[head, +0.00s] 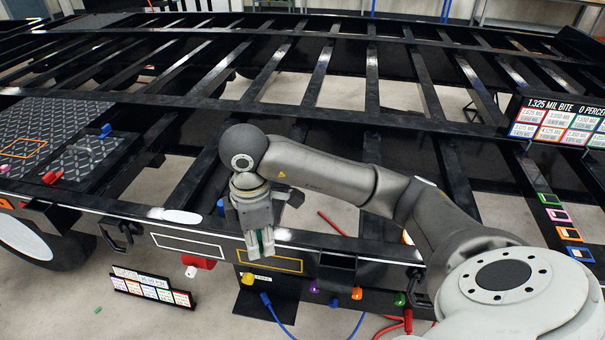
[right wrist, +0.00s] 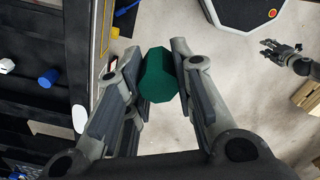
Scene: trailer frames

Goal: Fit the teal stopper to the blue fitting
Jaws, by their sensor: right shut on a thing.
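My right gripper (head: 258,245) hangs at the near rail of the black trailer frame, fingers pointing down. It is shut on the dark teal stopper (right wrist: 158,75), which shows between the two fingers in the right wrist view. A blue fitting (head: 220,207) shows at the rail, just left of the gripper and apart from it. A blue cylinder (right wrist: 49,77) shows on a black beam in the right wrist view; I cannot tell if it is the same piece. My left gripper (right wrist: 280,50) shows small at the right of that view, seemingly open and empty.
A row of coloured caps, including an orange one (head: 356,293), runs along the rail's lower edge. A yellow piece (head: 248,279) is below the gripper. A blue plug (head: 266,299) trails a cable. A label board (head: 150,287) stands at left. Open gaps lie between the crossbeams.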

